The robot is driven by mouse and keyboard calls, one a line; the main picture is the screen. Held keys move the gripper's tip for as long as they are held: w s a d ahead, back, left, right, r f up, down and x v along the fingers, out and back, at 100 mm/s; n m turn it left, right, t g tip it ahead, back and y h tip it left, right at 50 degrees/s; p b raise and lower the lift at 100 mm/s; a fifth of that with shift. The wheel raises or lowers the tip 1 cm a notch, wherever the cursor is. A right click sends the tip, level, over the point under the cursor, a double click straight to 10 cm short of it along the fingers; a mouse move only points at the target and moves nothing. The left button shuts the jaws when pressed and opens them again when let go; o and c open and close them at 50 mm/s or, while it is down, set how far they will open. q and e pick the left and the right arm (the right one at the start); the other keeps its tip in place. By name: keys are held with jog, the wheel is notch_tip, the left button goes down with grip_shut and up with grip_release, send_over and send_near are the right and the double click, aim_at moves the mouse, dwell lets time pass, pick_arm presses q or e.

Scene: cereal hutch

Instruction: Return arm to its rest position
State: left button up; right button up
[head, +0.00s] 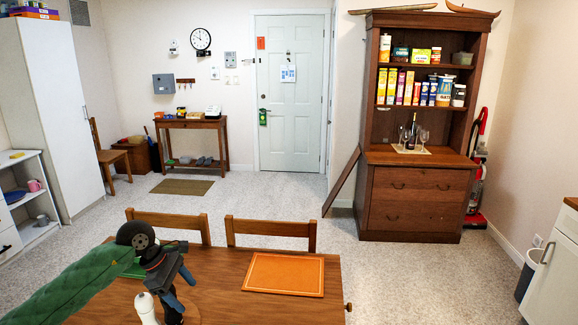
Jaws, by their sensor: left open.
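My left arm (75,280), in a green sleeve, reaches in from the left over the near wooden table (222,292). My left gripper (182,288) is open above the left part of the table, and I see nothing between its fingers. A white mill-shaped item (146,308) stands close by on the gripper's left; I cannot tell whether they touch. My right gripper is not in view.
An orange placemat (285,274) lies right of the gripper. Two chairs (270,230) stand at the table's far side. A wooden hutch (417,190) with cereal boxes (408,88), a bottle and glasses stands beyond. The floor (285,195) between is mostly clear.

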pick_arm(q)
jog(key=s+d+r+n+t+h, duration=0.35)
jog(key=d+n+h, duration=0.2)
jog(key=d, duration=0.45)
jog(key=s+d+r+n+t+h, duration=0.2)
jog(key=d+r+n+h, duration=0.2)
jog(key=d+h, duration=0.4)
jog(key=a+f+n+t+y, duration=0.2)
jog(key=a+n+t+y, duration=0.35)
jog(key=n, duration=0.85)
jog(key=a+f+n+t+y, duration=0.2)
jog(key=n+t+y, duration=0.7)
jog(key=n, duration=0.4)
jog(key=s+a+f+n+g+y, duration=0.4)
jog(key=s+f+n+g+y, duration=0.1)
jog(key=f+n, duration=0.35)
jog(key=s+d+f+n+g+h, duration=0.1)
jog(key=s+f+n+g, duration=0.3)
jog(key=s+f+g, duration=0.55)
jog(key=s+f+n+g, duration=0.35)
jog(key=s+f, duration=0.35)
jog(key=s, duration=0.8)
jog(key=s+d+f, duration=0.1)
jog(key=d+f, duration=0.1)
jog(key=f, duration=1.1)
jog(key=s+d+f+g, duration=0.1)
jog(key=d+f, duration=0.2)
jog(key=f, duration=1)
jog(key=shift+d+f+h, duration=0.2)
jog(key=shift+d+h, duration=0.1)
